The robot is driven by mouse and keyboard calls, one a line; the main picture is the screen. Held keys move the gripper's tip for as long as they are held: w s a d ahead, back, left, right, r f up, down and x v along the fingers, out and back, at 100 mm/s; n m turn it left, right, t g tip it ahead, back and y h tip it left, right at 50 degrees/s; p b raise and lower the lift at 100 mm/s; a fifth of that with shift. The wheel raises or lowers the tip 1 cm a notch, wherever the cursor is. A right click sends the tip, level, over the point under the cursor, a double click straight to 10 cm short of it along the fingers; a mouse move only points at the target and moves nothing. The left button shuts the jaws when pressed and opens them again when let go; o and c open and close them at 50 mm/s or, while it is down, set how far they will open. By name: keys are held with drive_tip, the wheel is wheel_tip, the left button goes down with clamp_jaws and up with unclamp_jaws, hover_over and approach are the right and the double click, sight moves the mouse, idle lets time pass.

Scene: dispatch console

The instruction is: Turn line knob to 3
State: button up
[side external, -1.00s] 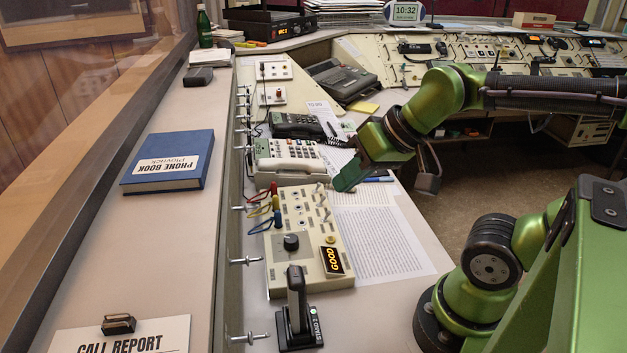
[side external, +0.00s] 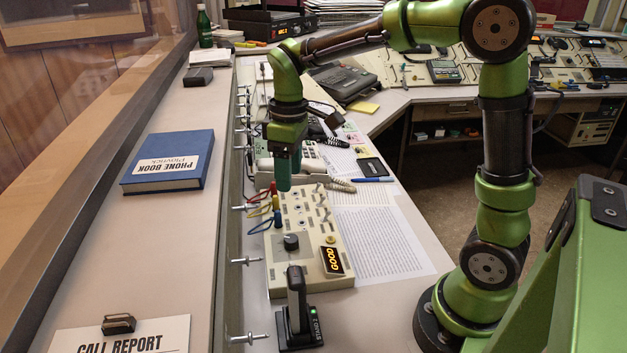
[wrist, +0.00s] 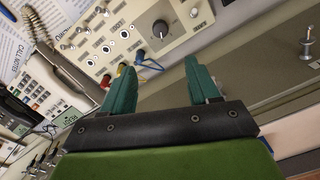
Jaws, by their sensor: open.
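The line knob looks to be the round black knob (side external: 291,242) on the beige panel (side external: 318,262), low on its left side. In the wrist view the knob (wrist: 160,27) shows above and between my fingers, with its white pointer line hard to read. My gripper (side external: 284,186) hangs pointing down above the far end of the panel, short of the knob and apart from it. In the wrist view my gripper (wrist: 158,85) has its two teal fingers spread with nothing between them. The numbers around the knob are too small to read.
Red, yellow and blue cables (side external: 272,208) loop at the panel's left edge. An orange GOOD display (side external: 333,260) sits right of the knob. A black handset in a stand (side external: 297,310) is in front. A telephone (side external: 290,168) stands behind. Papers (side external: 380,240) lie flat on the right.

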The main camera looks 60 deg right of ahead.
sight(292, 238)
drive_tip(key=f, duration=0.5)
drive_tip(key=f+n, duration=0.1)
drive_tip(key=f, duration=0.4)
drive_tip(key=f+n, duration=0.1)
drive_tip(key=f, duration=0.4)
drive_tip(key=shift+s+a+f, duration=0.2)
drive_tip(key=shift+a+f, duration=0.15)
drive_tip(key=shift+f, duration=0.05)
drive_tip(key=c, duration=1)
drive_tip(key=shift+c, duration=0.2)
